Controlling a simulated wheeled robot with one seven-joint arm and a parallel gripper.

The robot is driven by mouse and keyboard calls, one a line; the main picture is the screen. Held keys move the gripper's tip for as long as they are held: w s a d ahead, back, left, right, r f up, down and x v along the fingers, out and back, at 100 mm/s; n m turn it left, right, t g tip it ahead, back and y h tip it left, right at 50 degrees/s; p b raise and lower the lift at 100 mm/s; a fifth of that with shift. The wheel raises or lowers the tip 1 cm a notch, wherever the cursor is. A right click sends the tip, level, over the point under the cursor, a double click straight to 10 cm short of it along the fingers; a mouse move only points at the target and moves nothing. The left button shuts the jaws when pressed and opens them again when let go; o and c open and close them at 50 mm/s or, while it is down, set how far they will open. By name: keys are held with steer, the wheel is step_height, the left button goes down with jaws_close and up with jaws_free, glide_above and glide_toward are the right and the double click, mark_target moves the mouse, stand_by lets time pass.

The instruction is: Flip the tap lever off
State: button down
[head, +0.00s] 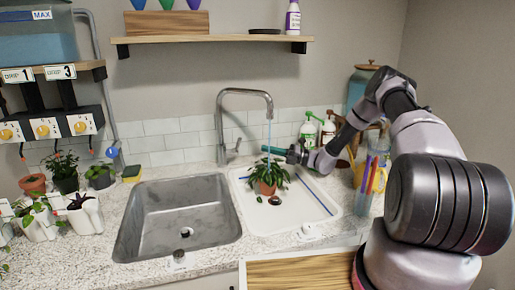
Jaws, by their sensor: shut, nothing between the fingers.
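A metal tap (220,120) with a high curved spout stands behind the sinks. Its small lever (237,146) sticks up at the right side of its base. A thin blue stream of water (269,132) falls from the spout onto a leafy plant (268,174). The plant's terracotta pot (266,188) stands in the white basin. My gripper (267,149) is shut and empty, reaching in from the right. Its tip is at the water stream, above the plant and to the right of the lever, with a gap between them.
A steel sink (180,222) lies left of the white basin (300,222). Spray bottles (308,130) stand behind my wrist, and a clear container of coloured tools (371,178) is at the right. A sponge (132,173) and small pots line the left counter. A shelf (215,39) hangs above.

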steer(key=x, duration=0.9)
steer(key=shift+r, duration=0.1)
steer(key=shift+w+r+m, duration=0.2)
steer(key=shift+r+m, duration=0.1)
steer(key=shift+m, duration=0.2)
steer(key=w+a+r+m+h, duration=0.1)
steer(key=w+r+m+h, duration=0.1)
steer(key=w+r+m, duration=0.2)
steer(key=shift+w+a+r+m, duration=0.15)
steer(key=shift+w+a+m, duration=0.2)
steer(key=shift+w, duration=1.1)
steer(key=shift+d, duration=0.1)
